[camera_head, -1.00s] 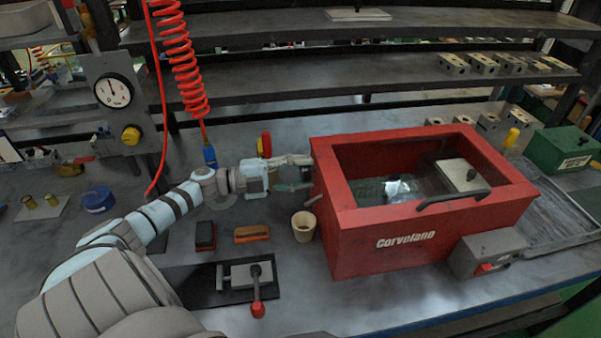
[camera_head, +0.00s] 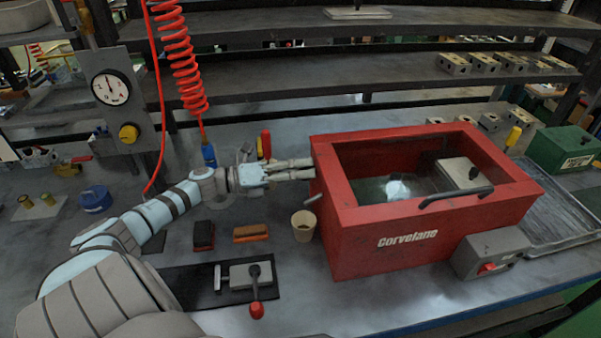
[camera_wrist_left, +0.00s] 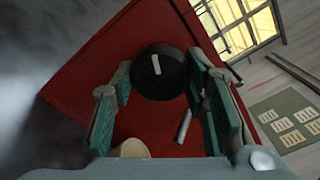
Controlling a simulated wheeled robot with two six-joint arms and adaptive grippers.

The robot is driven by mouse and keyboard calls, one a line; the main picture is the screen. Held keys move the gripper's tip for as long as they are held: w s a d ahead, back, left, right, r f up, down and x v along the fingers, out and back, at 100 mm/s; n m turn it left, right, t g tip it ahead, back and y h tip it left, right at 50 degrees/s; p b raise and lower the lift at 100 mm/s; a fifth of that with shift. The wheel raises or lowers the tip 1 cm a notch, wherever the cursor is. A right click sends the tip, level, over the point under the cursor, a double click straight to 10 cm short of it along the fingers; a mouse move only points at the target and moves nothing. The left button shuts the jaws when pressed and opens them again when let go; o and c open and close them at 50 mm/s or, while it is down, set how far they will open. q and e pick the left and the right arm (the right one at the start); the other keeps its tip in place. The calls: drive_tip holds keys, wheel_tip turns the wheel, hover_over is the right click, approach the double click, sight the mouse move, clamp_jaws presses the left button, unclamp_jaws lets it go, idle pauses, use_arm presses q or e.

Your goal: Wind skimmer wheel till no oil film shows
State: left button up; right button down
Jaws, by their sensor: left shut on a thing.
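The red tank (camera_head: 385,242) marked "Corvelane" stands right of centre in the head view. Its liquid (camera_head: 370,190) is dark with a bright reflection; I cannot tell clearly whether a film lies on it. The skimmer wheel (camera_wrist_left: 158,72) is a round black knob with a white mark on the tank's left end, seen in the left wrist view. In the head view it is hidden by my left gripper (camera_head: 300,168). The gripper's teal-padded fingers lie on both sides of the wheel, shut on it. My right gripper is not in view.
A beige cup (camera_head: 303,226) stands close to the tank's left end, below my left gripper. Dark and orange brushes (camera_head: 250,232) and a red-handled clamp (camera_head: 250,276) lie nearer. A grey switch box (camera_head: 490,252) is at the tank's front right. A red coiled hose (camera_head: 183,65) hangs behind my wrist.

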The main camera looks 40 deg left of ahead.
use_arm(q)
drive_tip(key=m, duration=0.4)
drive_tip(key=shift+f+b, duration=0.2)
drive_tip(key=shift+b, duration=0.15)
drive_tip(key=shift+a+m, duration=0.1)
drive_tip(key=shift+m, duration=2)
drive_tip(key=o, duration=1.1)
drive_tip(key=shift+w, duration=0.1)
drive_tip(key=shift+o, duration=0.2)
drive_tip(key=v, duration=1.2)
drive_tip(key=shift+r, duration=0.1)
